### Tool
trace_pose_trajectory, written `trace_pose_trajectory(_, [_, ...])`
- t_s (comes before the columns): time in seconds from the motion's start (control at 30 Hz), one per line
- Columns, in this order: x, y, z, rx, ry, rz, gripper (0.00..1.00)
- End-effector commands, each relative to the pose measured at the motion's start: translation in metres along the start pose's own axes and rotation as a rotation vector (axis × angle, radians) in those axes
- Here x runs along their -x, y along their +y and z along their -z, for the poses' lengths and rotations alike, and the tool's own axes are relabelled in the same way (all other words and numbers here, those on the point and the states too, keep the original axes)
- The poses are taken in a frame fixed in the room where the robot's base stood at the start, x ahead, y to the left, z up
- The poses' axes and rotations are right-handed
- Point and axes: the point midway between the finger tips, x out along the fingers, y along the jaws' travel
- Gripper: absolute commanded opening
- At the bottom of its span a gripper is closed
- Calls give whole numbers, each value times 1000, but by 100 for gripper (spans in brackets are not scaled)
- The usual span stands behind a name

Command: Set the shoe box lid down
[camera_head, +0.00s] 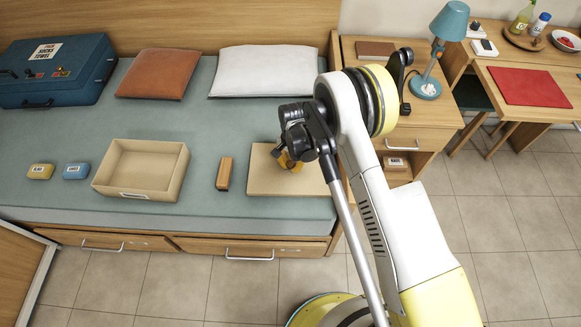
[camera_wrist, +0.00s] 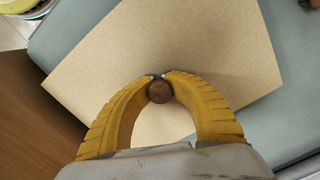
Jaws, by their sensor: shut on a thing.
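The shoe box lid (camera_head: 268,184) is a flat tan panel at the right end of the bed, near its front edge. In the wrist view the lid (camera_wrist: 200,45) fills much of the picture, and a round brown knob (camera_wrist: 160,92) stands up from it. My gripper (camera_head: 291,161) is over the lid; its yellow fingers (camera_wrist: 163,76) are closed around the knob. I cannot tell whether the lid touches the mattress or is slightly above it. The open tan shoe box (camera_head: 138,193) stands left of it with a label on its front.
A wooden block (camera_head: 224,174) lies between box and lid. Yellow (camera_head: 40,171) and blue (camera_head: 77,171) labelled pieces lie left of the box. A blue case (camera_head: 55,70), a brown cushion (camera_head: 158,74) and a white pillow (camera_head: 265,72) are behind. A nightstand (camera_head: 425,113) stands right.

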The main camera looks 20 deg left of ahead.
Motion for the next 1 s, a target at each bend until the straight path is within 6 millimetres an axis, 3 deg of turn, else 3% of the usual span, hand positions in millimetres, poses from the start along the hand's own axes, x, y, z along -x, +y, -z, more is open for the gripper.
trace_pose_trajectory(0.17, [-1,0,0,0,0,0,0])
trace_pose_trajectory(0.2, [-2,0,0,0,0,0,13])
trace_pose_trajectory(0.3, [-2,0,0,0,0,0,38])
trace_pose_trajectory(0.67, [6,0,0,0,0,0,38])
trace_pose_trajectory(1.0, [79,0,0,-1,0,0,38])
